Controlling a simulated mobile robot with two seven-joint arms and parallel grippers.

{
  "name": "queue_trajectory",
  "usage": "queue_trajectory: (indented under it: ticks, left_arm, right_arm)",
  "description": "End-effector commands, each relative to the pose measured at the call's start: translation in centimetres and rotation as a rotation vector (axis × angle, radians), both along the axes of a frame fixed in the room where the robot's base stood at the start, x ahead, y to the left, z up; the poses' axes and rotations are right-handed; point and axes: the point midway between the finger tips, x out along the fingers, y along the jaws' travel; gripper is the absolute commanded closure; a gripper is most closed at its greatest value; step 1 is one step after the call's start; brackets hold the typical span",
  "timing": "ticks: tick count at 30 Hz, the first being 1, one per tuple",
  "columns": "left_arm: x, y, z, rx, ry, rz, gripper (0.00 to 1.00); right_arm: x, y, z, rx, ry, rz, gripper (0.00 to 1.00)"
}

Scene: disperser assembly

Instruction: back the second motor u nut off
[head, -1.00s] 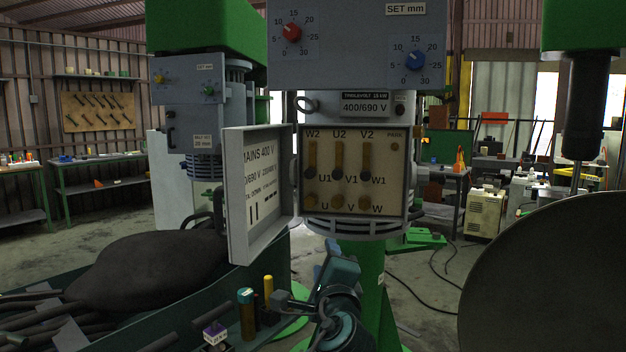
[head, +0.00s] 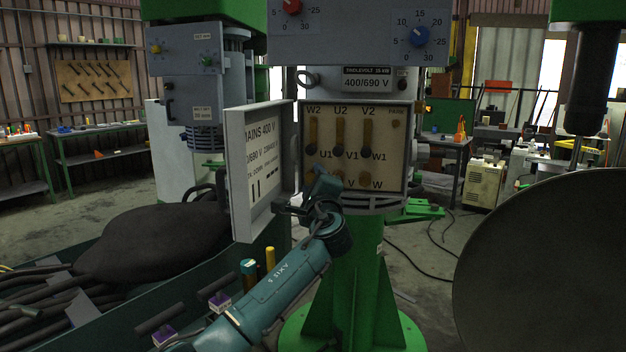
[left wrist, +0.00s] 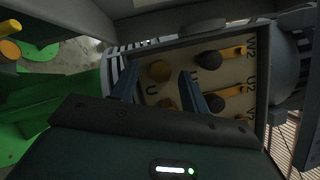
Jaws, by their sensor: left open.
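The open terminal box (head: 400,160) on the front motor has a cream panel marked W2, U2, V2 above and U, V, W below. In the head view my left gripper (head: 317,183) is in front of the panel's lower left and hides the U nut. In the left wrist view the brass U nut (left wrist: 160,70) shows ahead, between the two spread fingers of my left gripper (left wrist: 158,80). The fingers look apart from it. A second brass nut (left wrist: 167,104) is partly hidden. Dark nuts (left wrist: 208,60) hold brass strips. My right gripper is not in view.
The box's open door (head: 262,175) stands just left of my left gripper. A green column (head: 360,270) is below the box. A dark round disc (head: 550,265) fills the right. A trough with a dark lump (head: 155,240) and cables lies at left.

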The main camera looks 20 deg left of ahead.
Motion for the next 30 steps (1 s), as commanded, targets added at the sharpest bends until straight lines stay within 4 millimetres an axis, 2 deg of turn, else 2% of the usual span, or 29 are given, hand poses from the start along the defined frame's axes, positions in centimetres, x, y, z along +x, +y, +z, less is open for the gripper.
queue_trajectory:
  ticks: [11, 27, 30]
  left_arm:
    - [0.49, 0.21, 0.08, 0.0, 0.0, -0.001, 0.55]
    - [0.47, 0.2, 0.05, 0.0, 0.001, -0.001, 0.97]
    - [0.47, 0.2, 0.05, -0.001, 0.001, -0.001, 0.99]
  right_arm:
    - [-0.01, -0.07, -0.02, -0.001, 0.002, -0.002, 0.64]
    - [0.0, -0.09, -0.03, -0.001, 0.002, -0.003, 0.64]
    - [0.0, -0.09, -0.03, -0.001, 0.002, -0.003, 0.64]
